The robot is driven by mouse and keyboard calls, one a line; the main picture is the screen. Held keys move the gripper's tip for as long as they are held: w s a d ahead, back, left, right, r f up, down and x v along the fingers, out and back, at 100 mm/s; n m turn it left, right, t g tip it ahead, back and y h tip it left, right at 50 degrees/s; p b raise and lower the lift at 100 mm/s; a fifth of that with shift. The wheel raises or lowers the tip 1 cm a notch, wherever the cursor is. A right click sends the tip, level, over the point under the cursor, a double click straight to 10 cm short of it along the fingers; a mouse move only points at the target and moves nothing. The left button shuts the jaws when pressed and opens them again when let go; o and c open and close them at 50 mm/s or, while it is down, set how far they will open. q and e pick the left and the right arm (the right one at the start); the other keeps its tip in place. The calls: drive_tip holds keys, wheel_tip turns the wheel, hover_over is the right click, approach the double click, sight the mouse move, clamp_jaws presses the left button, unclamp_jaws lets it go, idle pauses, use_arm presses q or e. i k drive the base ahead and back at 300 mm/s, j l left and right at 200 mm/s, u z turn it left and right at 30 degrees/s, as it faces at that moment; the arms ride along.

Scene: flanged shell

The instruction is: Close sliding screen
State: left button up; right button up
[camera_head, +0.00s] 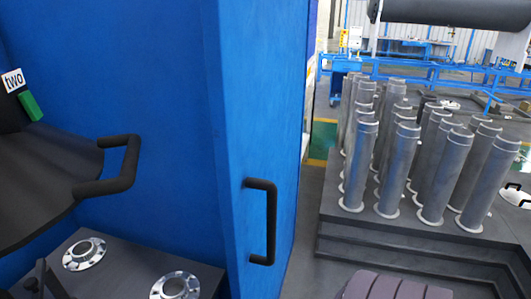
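A dark curved panel (40,190), which looks like the sliding screen, is at the left inside a blue housing (110,60). A black U-shaped handle (130,165) is fixed to its right edge. The panel's left part is cut off by the picture edge. A second black handle (271,222) stands upright on the blue front post (255,120). Neither of my grippers can be made out, and nothing is seen touching either handle.
Below the panel, two metal flanges (85,254) (175,286) sit on a dark surface (125,275). A dark angled piece (48,280) is at bottom left, unclear. Several grey flanged cylinders (362,165) stand on a stepped dark platform (400,235) at right. Floor shows between post and platform.

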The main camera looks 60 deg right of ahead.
sight(257, 51)
drive_tip(key=k+z, duration=0.1)
drive_tip(key=z, duration=1.75)
drive_tip(key=i+l+u, duration=0.1)
drive_tip(key=u, duration=0.25)
drive_tip(key=i+l+u, duration=0.25)
drive_tip(key=u, duration=0.15)
